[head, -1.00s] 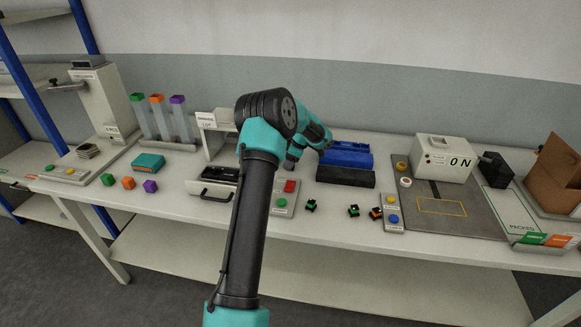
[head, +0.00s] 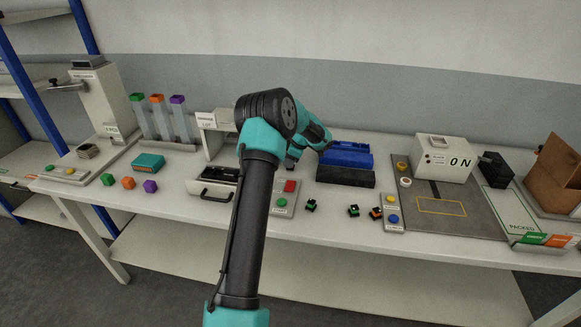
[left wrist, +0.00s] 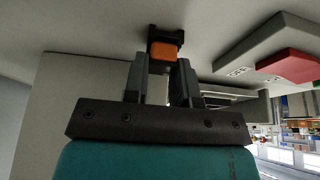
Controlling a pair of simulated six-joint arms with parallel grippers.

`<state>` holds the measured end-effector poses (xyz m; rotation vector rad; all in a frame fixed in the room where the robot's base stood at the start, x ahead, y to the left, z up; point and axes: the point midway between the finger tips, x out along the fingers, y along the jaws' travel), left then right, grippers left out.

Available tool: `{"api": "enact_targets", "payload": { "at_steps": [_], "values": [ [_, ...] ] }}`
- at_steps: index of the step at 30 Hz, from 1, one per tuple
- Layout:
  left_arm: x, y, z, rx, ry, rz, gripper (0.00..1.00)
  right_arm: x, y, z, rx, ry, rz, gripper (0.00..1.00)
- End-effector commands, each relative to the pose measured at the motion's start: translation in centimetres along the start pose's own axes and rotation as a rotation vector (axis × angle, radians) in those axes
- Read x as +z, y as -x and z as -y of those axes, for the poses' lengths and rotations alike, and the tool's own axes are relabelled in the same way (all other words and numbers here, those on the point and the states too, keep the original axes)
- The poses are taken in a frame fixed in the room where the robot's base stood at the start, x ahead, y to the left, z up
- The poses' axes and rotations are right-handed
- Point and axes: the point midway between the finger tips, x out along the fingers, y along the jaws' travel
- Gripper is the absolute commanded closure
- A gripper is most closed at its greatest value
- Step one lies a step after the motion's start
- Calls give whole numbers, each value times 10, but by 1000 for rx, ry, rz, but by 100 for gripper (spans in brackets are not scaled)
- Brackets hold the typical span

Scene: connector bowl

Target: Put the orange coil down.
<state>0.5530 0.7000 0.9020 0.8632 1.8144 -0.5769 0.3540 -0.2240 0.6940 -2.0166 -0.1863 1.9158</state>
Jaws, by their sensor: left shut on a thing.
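The orange coil (left wrist: 165,52), an orange block in a black frame, is between the fingertips of my left gripper (left wrist: 163,68) in the left wrist view. The gripper is shut on it. A pale surface lies beyond the coil; I cannot tell whether they touch. In the head view, my left gripper (head: 291,161) is partly hidden by my own arm, over the bench beside the red and green buttons, and the held coil cannot be made out. My right gripper is not in view.
Small black pieces with green (head: 311,205) and with orange (head: 376,213) lie on the front of the bench (head: 330,228). A blue bin (head: 347,155) stands behind a black block (head: 345,176). A button panel (head: 287,197) is close to the gripper. An open drawer (head: 212,189) is left of it.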

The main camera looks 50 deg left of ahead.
Motion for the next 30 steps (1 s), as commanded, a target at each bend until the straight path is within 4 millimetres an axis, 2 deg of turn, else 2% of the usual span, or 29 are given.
{"api": "enact_targets", "payload": {
  "at_steps": [3,13,23,30],
  "values": [
    [0,0,0,0,0,0,100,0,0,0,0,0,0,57],
    [-2,4,0,1,0,0,100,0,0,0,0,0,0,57],
    [-14,34,0,2,2,1,100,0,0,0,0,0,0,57],
    [-10,38,25,0,-2,0,100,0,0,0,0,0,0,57]
  ]
}}
